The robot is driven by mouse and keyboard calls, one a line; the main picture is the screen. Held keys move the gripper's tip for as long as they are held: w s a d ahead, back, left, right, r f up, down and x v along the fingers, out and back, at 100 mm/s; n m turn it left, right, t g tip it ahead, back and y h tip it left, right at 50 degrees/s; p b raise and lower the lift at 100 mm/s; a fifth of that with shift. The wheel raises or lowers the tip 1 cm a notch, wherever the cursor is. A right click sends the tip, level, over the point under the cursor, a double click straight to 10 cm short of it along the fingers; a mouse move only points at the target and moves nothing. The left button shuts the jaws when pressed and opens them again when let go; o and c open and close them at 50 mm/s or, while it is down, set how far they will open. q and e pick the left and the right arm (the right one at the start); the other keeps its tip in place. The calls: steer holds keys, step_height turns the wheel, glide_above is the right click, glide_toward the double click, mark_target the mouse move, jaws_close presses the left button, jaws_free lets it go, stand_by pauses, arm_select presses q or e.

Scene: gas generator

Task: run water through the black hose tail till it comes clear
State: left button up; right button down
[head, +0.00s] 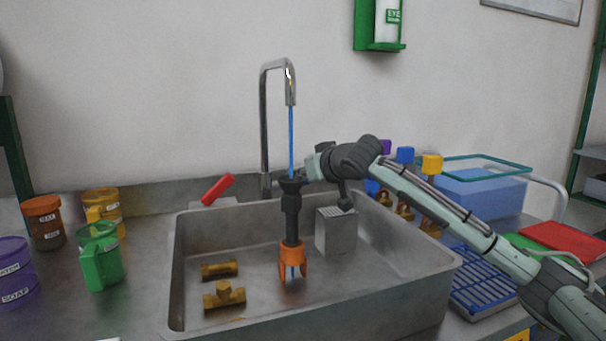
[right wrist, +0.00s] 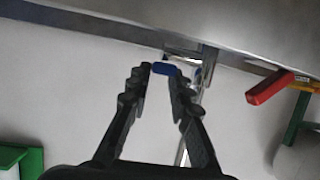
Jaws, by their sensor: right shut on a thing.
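The black hose tail (head: 291,213) stands upright in the sink under the tap (head: 265,110), with an orange forked piece (head: 292,257) at its lower end. A thin blue water stream (head: 291,140) falls from the spout to its top. Blue also shows between the orange prongs. My right gripper (head: 312,170) is behind the hose tail by the tap's base. In the right wrist view, its fingers (right wrist: 165,78) are shut on a small blue handle (right wrist: 165,69). My left gripper is not in view.
Brass fittings (head: 224,296) lie on the floor of the steel sink (head: 175,270), with a grey block (head: 336,232) at right. A red handle (head: 217,188) sits behind the rim. Containers including a green jug (head: 101,262) stand left; a blue rack (head: 482,285) lies right.

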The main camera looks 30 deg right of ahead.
steer(key=shift+f, duration=0.1)
steer(key=c, duration=1.4)
jaws_free()
steer(key=shift+o, duration=0.2)
steer(key=shift+s, duration=0.1)
steer(key=v, duration=1.1)
steer(key=shift+s+r, duration=0.2)
steer(key=shift+s, duration=0.2)
